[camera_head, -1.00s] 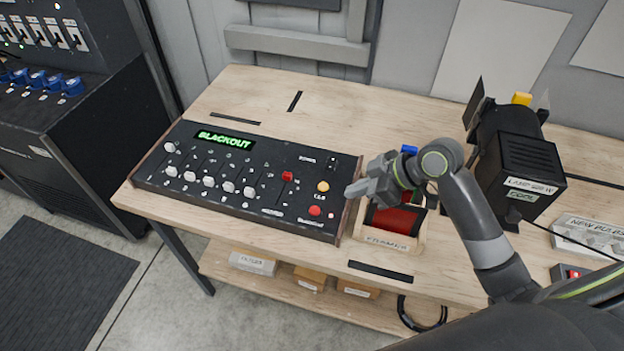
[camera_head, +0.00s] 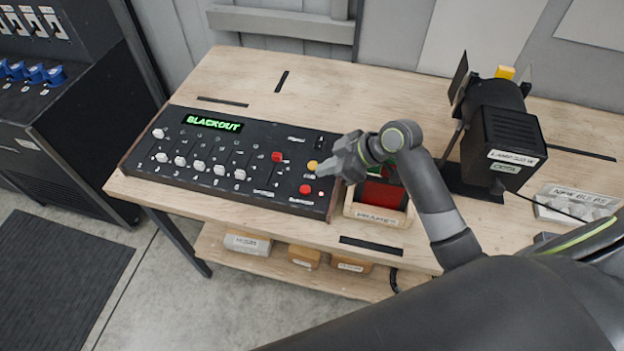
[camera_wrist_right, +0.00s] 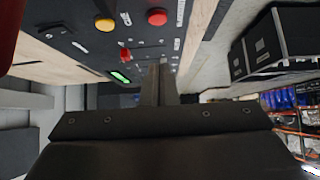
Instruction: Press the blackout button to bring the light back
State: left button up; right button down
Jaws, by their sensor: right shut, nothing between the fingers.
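The black control board (camera_head: 225,165) lies on the wooden bench, its green display (camera_head: 214,123) reading "BLACKOUT". A red round button (camera_head: 305,189) sits at its lower right, below a yellow round button (camera_head: 312,165). In the right wrist view the red button (camera_wrist_right: 157,17) and yellow button (camera_wrist_right: 104,24) show at the top. My right gripper (camera_head: 322,171) is shut and empty, its tips at the board's right edge, close to both buttons; no contact can be made out. Its shut fingers (camera_wrist_right: 160,80) point towards the board in the right wrist view. My left gripper is out of view.
A wooden box with red frames (camera_head: 376,218) stands right of the board, partly behind my right arm. A black lamp (camera_head: 500,140) stands farther right, beside a box of bulbs (camera_head: 575,203). Sliders (camera_head: 200,166) line the board.

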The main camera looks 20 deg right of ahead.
aim_at(301, 188)
jog(key=p+x, duration=0.1)
jog(key=x, duration=0.3)
jog(key=shift+w+a+f, duration=0.15)
jog(key=shift+a, duration=0.2)
notch_tip(301, 188, down, 3)
jog(key=shift+f+p, duration=0.1)
jog(key=shift+p, duration=0.65)
jog(key=shift+d+f, duration=0.1)
jog(key=shift+f, duration=0.35)
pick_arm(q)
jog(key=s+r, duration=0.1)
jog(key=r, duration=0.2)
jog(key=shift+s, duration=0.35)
pick_arm(e)
jog(key=shift+f, duration=0.1)
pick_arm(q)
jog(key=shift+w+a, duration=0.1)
